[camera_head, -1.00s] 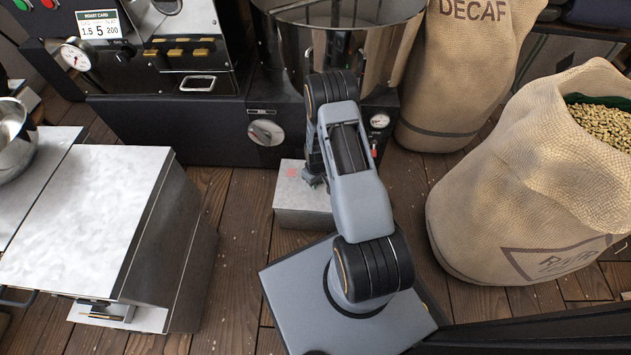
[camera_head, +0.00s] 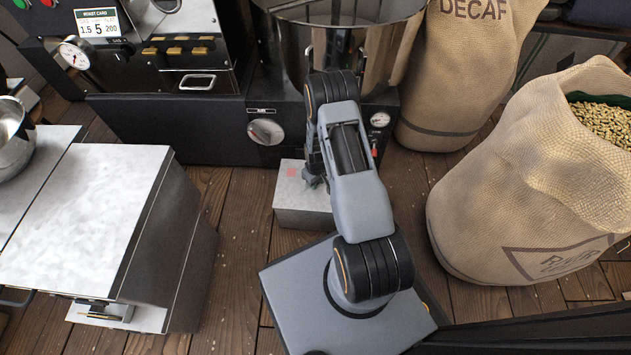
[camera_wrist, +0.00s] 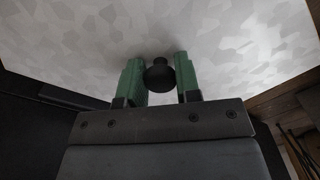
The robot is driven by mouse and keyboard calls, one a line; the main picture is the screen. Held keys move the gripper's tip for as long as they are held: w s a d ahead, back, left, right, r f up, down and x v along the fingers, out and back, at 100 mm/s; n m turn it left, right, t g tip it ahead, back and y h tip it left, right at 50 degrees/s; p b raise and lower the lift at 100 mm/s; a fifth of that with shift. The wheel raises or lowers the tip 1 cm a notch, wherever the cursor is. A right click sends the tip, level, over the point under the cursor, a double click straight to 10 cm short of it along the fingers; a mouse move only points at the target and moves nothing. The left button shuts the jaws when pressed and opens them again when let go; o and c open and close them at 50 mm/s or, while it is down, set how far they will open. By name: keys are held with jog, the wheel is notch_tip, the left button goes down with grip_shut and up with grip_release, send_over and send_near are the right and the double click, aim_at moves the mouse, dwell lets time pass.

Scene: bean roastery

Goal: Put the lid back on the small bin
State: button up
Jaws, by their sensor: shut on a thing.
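My gripper (camera_wrist: 160,77) has green fingers and is shut on the black knob (camera_wrist: 159,74) of a pale mottled metal lid (camera_wrist: 240,45). The lid fills the upper part of the wrist view. In the head view, my gripper (camera_head: 313,179) is at the top of a small pale metal bin (camera_head: 305,218) on the floor, which has a red mark on its top face. My arm hides part of the bin's right side. I cannot tell whether the lid sits fully flat on the bin.
A dark roaster base with a steel drum (camera_head: 345,50) stands just behind the bin. A larger metal cabinet (camera_head: 75,220) is to the left. An open bean sack (camera_head: 520,190) and a DECAF sack (camera_head: 455,80) stand right. Bare wooden floor (camera_head: 238,225) lies between cabinet and bin.

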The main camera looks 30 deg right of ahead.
jog(key=o, duration=1.6)
jog(key=shift+r, duration=0.2)
jog(key=shift+r+p, duration=2.25)
jog(key=shift+r, duration=0.65)
jog(key=shift+s+f, duration=0.1)
